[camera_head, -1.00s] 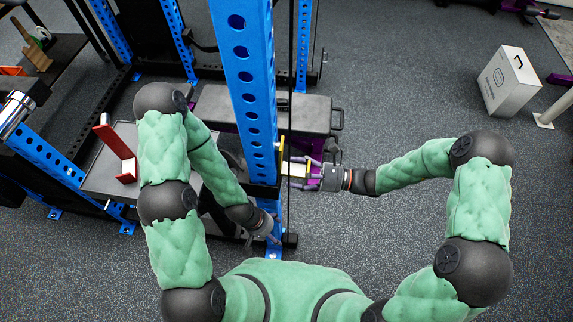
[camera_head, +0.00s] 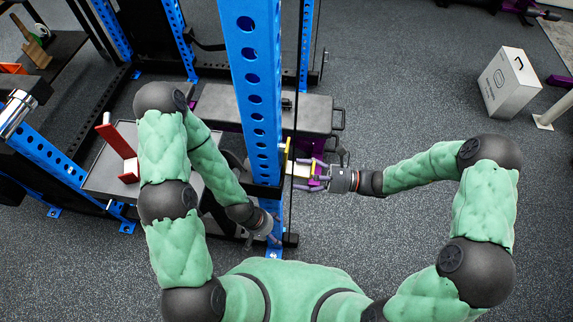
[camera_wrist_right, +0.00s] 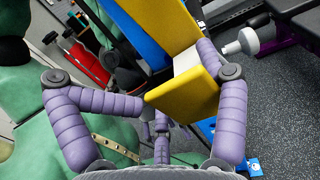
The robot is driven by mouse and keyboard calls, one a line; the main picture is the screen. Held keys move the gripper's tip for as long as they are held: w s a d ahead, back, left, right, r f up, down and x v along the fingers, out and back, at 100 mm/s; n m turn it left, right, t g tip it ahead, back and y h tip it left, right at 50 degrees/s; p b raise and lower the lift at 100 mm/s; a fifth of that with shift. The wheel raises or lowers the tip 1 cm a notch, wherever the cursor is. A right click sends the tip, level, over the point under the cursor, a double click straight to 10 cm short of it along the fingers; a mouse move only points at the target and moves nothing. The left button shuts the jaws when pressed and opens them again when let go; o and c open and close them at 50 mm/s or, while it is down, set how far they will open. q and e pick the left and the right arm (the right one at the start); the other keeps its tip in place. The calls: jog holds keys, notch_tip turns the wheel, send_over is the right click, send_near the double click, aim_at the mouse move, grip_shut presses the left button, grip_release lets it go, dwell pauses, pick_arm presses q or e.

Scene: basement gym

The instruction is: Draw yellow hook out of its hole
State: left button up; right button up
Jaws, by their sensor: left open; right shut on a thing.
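The yellow hook (camera_head: 287,157) is at the right side of the blue rack upright (camera_head: 256,100). In the right wrist view the hook (camera_wrist_right: 183,97) has a yellow lip, a pale inner face and a long yellow plate beside the blue upright. My right gripper (camera_head: 312,172) is shut on the hook, with its purple fingers on either side of the lip; they also show in the right wrist view (camera_wrist_right: 178,85). Whether the hook's pin sits in a hole is hidden. My left gripper (camera_head: 272,232) is open and empty, low beside the upright's foot.
A grey bench (camera_head: 307,113) stands behind the upright. A thin dark cable runs just right of the upright. A red piece (camera_head: 118,143) stands on a dark platform at left. A white box (camera_head: 509,82) is at the far right, with clear floor before it.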

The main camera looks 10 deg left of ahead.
jog(key=shift+w+d+f+m, duration=0.2)
jog(key=shift+d+f+m, duration=0.1)
jog(key=shift+d+f, duration=0.65)
jog(key=shift+c, duration=0.5)
jog(key=shift+w+d, duration=0.2)
jog(key=shift+d, duration=0.3)
grip_shut()
pick_arm(q)
jog(key=shift+w+d+r+p, duration=0.2)
jog(key=shift+d+p, duration=0.1)
jog(key=shift+p, duration=0.1)
pick_arm(e)
jog(key=shift+d+r, duration=0.15)
jog(key=shift+d, duration=1)
jog(key=shift+d+r, duration=0.15)
jog(key=shift+d, duration=1)
